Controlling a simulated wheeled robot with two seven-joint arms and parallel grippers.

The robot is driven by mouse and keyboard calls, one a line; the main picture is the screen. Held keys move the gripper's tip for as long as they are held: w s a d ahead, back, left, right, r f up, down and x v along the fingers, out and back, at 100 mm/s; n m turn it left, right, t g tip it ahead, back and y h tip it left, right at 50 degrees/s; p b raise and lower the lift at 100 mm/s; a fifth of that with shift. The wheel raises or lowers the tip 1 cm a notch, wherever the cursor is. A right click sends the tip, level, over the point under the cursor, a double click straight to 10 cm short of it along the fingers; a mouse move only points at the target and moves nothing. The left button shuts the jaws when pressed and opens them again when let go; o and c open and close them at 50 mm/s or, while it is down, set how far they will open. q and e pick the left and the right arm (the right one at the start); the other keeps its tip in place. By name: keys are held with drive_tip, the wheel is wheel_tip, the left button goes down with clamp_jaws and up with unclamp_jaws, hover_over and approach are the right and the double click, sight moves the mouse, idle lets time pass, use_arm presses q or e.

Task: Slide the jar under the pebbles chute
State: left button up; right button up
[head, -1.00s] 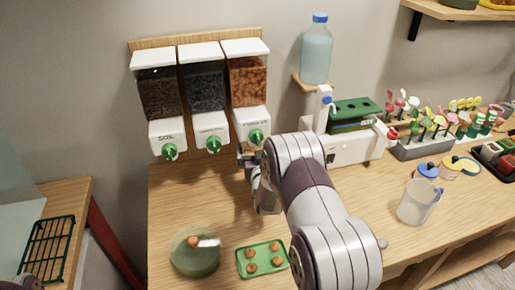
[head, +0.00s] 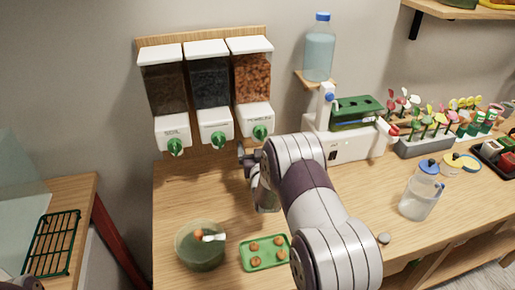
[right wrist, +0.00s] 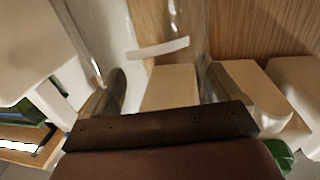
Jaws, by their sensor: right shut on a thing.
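The jar (right wrist: 158,22) is clear glass with a pale strip on it. In the right wrist view it stands between the fingers of my right gripper (right wrist: 160,85), which is shut on it. In the head view my right arm hides most of the jar and of the right gripper (head: 250,160). The gripper is low, just below the rightmost dispenser. That dispenser (head: 253,78) holds orange-brown pebbles and has a green knob (head: 260,133) on its white chute; its label is too small to read surely.
A soil dispenser (head: 165,90) and a dark-filled one (head: 209,82) hang to the left. A bowl (head: 201,252) and a green tray (head: 265,266) sit at the front. A white machine (head: 350,147) and a pitcher (head: 420,200) stand to the right.

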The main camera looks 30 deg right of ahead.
drive_tip(key=o, duration=1)
drive_tip(key=shift+w+d, duration=0.1)
drive_tip(key=shift+d, duration=0.05)
drive_tip(key=shift+o, duration=0.3)
drive_tip(key=p+v, duration=0.2)
drive_tip(key=v, duration=1)
drive_tip(key=shift+s, duration=0.35)
